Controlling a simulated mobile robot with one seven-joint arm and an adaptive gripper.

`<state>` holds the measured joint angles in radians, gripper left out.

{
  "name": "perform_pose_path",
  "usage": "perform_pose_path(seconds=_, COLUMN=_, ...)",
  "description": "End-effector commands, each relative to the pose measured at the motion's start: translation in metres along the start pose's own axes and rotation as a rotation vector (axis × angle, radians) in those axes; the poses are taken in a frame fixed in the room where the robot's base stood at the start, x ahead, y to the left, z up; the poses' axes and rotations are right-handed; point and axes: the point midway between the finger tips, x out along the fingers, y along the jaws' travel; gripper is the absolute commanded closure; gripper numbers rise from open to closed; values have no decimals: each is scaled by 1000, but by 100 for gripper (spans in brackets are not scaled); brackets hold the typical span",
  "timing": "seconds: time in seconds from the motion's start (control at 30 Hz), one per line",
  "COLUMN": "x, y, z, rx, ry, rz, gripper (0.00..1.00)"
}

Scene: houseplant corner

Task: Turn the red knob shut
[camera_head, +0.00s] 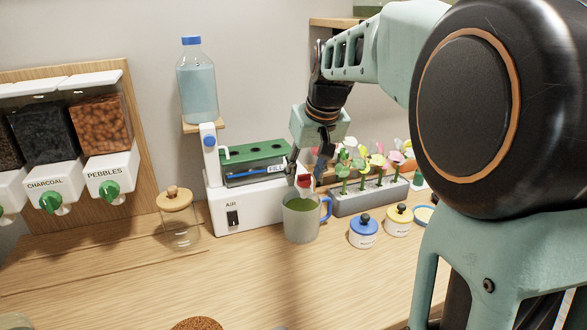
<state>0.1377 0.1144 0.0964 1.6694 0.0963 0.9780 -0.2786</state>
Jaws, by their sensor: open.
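The small red knob (305,182) shows just above the rim of a mug with green liquid (300,222), at the right end of the white AIR unit (254,209). My gripper (306,170) points down with its dark fingers spread. The fingertips are close to the knob, one to its left and the other to its upper right. I cannot tell whether they touch it. The knob's mounting and lower part are hidden behind the mug.
A grey planter (372,199) with flowers stands right of the mug. Blue-lidded (363,231) and yellow-lidded (399,220) jars stand in front. A water bottle (197,82) and a glass jar (180,222) are left. The front-left tabletop is mostly clear.

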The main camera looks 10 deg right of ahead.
Motion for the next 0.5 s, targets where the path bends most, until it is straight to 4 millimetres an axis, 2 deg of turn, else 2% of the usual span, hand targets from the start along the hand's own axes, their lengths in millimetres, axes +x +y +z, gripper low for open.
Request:
perform_pose_path(seconds=0.27, x=2, y=0, z=0, rx=0, ry=0, rz=0, gripper=60)
perform_pose_path(seconds=0.5, x=2, y=0, z=0, rx=0, ry=0, rz=0, gripper=85)
